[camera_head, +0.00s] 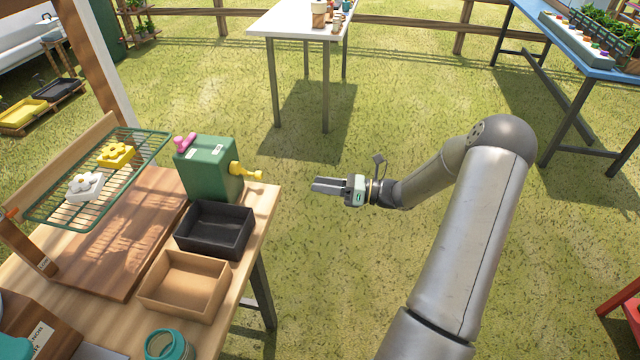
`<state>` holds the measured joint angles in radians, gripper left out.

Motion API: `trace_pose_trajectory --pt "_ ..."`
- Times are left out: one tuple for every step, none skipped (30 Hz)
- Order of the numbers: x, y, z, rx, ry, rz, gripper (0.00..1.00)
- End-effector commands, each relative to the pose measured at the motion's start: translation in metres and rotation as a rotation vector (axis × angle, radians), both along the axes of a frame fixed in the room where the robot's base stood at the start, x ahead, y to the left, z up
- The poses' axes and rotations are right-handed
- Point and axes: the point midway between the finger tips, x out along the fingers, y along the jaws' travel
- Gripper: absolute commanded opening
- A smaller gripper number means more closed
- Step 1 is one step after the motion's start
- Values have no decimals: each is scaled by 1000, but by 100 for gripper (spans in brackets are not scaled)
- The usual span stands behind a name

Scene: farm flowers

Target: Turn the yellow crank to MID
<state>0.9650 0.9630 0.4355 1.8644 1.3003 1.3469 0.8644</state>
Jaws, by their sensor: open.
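The yellow crank (245,172) sticks out from the right side of a green box-shaped machine (207,166) at the back right corner of the wooden table. A pink knob (184,142) sits on top of the machine. White labels show on it, too small to read. My gripper (314,185) is open and empty, to the right of the crank and apart from it, beyond the table's edge. Its fingers point left toward the crank. Which mark the crank stands at cannot be told.
A black tray (248,232) and a cardboard tray (150,293) stand in front of the machine. A green wire rack (62,222) with a white and a yellow flower shape is at left. Open grass lies around my gripper. White and blue tables stand farther back.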

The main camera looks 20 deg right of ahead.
Motion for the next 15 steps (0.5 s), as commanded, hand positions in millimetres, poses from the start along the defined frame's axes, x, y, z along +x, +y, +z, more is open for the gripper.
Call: trace_pose_trajectory --pt "0 0 0 0 0 0 42" --pt "0 0 0 0 0 0 37" --pt "0 0 0 -4 -3 1 26" --pt "1 0 1 -12 -13 2 17" --pt "2 1 1 -29 -30 6 9" --pt "3 1 3 -62 -66 13 0" --pt "4 2 4 -99 -106 21 0" --pt "7 3 6 -143 -156 34 0" --pt "10 3 9 -218 -244 52 0" --pt "13 5 12 -281 -322 74 0" --pt "16 5 15 -351 -410 96 0" --pt "21 7 20 -447 -538 133 0" --pt "24 8 24 -520 -642 164 0" --pt "28 8 28 -593 -748 196 0" --pt "33 10 34 -682 -891 243 0"
